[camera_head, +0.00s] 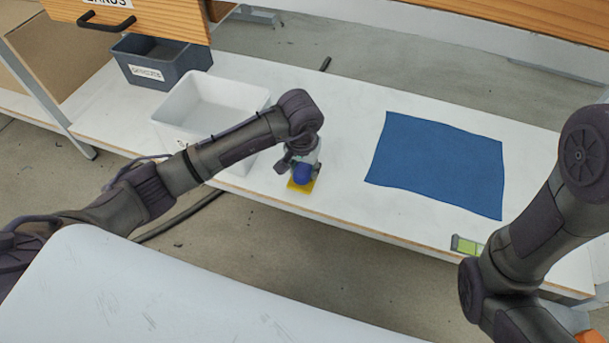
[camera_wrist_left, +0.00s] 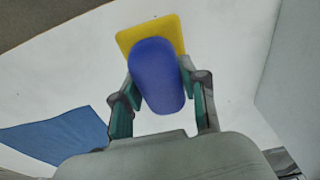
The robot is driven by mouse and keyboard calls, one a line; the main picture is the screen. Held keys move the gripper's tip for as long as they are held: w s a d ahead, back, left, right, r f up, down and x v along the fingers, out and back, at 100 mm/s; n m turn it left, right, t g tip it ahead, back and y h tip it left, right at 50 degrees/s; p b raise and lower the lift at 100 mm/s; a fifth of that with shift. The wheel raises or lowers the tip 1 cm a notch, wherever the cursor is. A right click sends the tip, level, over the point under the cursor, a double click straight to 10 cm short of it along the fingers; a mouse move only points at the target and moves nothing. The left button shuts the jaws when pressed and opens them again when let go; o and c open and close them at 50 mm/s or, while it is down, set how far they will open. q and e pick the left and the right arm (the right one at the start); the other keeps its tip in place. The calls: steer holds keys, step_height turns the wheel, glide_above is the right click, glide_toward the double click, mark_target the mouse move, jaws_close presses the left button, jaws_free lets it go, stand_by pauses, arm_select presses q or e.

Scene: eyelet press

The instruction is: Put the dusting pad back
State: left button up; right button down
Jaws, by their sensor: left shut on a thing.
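The dusting pad has a blue rounded handle (camera_wrist_left: 157,78) and a flat yellow pad (camera_wrist_left: 135,36). In the head view its blue handle (camera_head: 303,174) and yellow pad (camera_head: 300,187) show at the front edge of the white table, right of the white bin. My left gripper (camera_wrist_left: 158,98) is shut on the blue handle, with one finger on each side. In the head view my left gripper (camera_head: 302,165) points down over the pad. Whether the pad touches the table or hangs just above it, I cannot tell. My right arm shows at the right, but its gripper is out of view.
A white bin (camera_head: 255,96) stands just left of my left gripper. A grey labelled bin (camera_head: 125,67) is at the back left. A blue cloth (camera_head: 437,163) lies flat on the table (camera_head: 345,190), and a green-and-white item (camera_head: 467,246) sits at the front right edge. Table between gripper and cloth is clear.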

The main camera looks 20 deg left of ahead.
arm_select(q)
steer(key=shift+f, duration=0.8)
steer(key=shift+r, duration=0.1)
steer(key=shift+f+b, duration=0.2)
steer(key=shift+b, duration=0.1)
steer(key=o, duration=1.2)
steer(key=shift+r, duration=0.1)
